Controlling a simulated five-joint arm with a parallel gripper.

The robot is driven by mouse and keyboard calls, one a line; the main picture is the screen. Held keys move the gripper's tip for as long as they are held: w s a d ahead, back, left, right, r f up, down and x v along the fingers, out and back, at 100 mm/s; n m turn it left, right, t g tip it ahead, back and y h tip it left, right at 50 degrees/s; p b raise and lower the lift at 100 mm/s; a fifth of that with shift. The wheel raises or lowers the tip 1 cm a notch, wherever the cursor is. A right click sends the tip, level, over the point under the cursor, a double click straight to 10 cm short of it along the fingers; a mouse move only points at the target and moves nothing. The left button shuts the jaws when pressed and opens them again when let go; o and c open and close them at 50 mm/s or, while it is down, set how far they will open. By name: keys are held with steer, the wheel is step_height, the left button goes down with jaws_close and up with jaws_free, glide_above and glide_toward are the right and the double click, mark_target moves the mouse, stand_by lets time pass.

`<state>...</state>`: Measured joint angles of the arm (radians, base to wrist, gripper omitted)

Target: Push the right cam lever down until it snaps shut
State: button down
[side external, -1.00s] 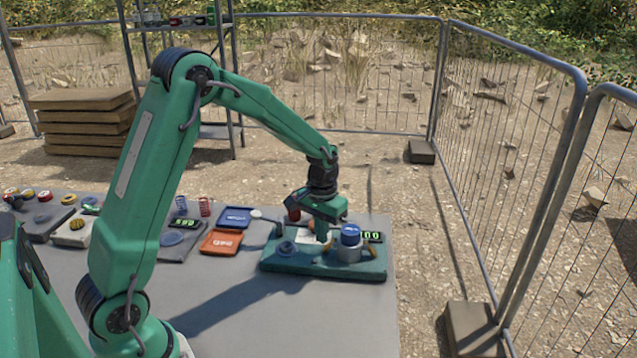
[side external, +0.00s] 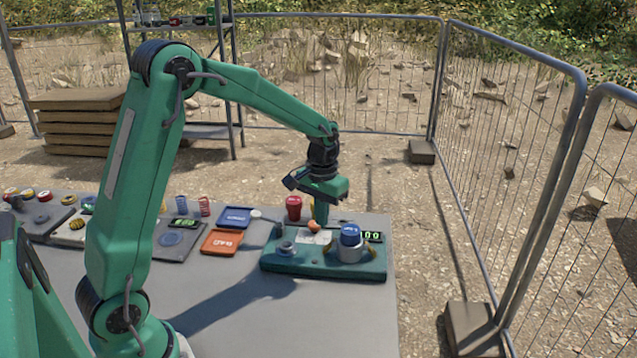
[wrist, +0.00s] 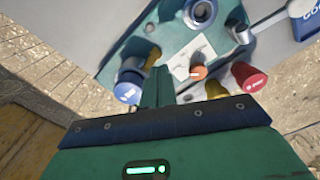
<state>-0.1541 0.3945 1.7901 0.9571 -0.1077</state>
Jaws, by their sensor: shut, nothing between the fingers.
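A green base plate (side external: 300,266) lies on the table and also shows in the wrist view (wrist: 112,68). It carries a blue-capped grey cylinder (side external: 350,246) at its right and a grey ring-shaped socket (side external: 287,247) at its left. I cannot clearly pick out the right cam lever in either view. My gripper (side external: 321,222) is shut and empty. It points down above the back of the plate, left of the blue cap. In the wrist view my fingers (wrist: 157,74) show between the blue cap (wrist: 127,92) and an orange knob (wrist: 198,72).
A red knob (side external: 294,207) stands behind the plate's rear edge. A small display (side external: 373,237) sits at the right end. Blue (side external: 235,217) and orange (side external: 221,242) trays lie to the left. The front of the table (side external: 300,322) is clear. A wire fence stands beyond.

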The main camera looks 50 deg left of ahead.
steer(key=shift+r, duration=1.2)
steer(key=s+d+r+m+t, duration=0.1)
steer(key=s+d+r+t, duration=0.25)
steer(key=s+r, duration=0.7)
steer(key=s+d+m+t, duration=0.2)
steer(key=s+d, duration=0.1)
steer(key=s, duration=0.8)
steer(key=shift+s+d, duration=0.2)
steer(key=shift+s, duration=0.2)
steer(key=c, duration=2.2)
jaws_free()
